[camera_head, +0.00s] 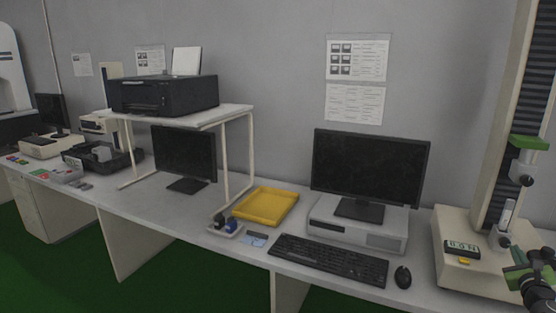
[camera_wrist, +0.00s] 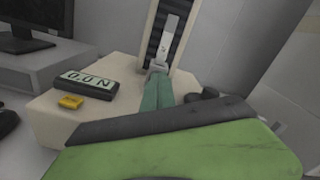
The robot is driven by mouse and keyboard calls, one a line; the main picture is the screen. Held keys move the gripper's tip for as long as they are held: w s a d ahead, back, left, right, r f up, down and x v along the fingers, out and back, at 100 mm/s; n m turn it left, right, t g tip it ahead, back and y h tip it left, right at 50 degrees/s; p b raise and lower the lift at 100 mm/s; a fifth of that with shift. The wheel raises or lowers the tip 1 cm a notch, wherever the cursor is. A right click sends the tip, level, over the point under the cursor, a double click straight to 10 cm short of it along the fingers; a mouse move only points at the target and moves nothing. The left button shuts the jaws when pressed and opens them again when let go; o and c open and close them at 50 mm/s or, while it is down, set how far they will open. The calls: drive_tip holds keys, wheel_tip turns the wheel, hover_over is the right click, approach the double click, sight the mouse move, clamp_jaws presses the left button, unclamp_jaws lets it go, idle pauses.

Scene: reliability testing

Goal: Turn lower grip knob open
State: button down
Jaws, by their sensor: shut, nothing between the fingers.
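The testing machine stands at the right in the head view, with a cream base (camera_head: 467,266) and a dark column. Its lower grip (camera_head: 502,232) holds the bottom of a pale upright strip (camera_head: 507,214). A dark knob (camera_head: 505,242) sits on the front of that grip. My gripper (camera_head: 517,255) is low at the right, just in front of the lower grip. In the wrist view my gripper (camera_wrist: 158,79) shows two teal fingers shut together and empty, pointing at the lower grip (camera_wrist: 158,68). Dark round parts (camera_wrist: 208,94) show right of the fingers; I cannot tell whether one is the knob.
A display (camera_head: 462,248) and a small yellow piece (camera_head: 464,261) sit on the machine base. A mouse (camera_head: 403,277), keyboard (camera_head: 328,259) and monitor (camera_head: 370,168) stand to the left. A yellow tray (camera_head: 265,207) lies farther left.

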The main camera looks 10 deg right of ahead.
sight(504, 242)
drive_tip(key=x, duration=0.6)
drive_tip(key=shift+w+d, duration=0.25)
drive_tip(key=shift+w, duration=0.05)
drive_tip(key=shift+w+a+f, duration=0.15)
drive_tip(key=shift+a, duration=0.1)
idle(0.3)
drive_tip(key=shift+w+a+f+b, duration=0.4)
drive_tip(key=shift+a+f+b, duration=0.1)
drive_tip(key=shift+a+b, duration=0.15)
drive_tip(key=shift+w, duration=0.1)
idle(0.5)
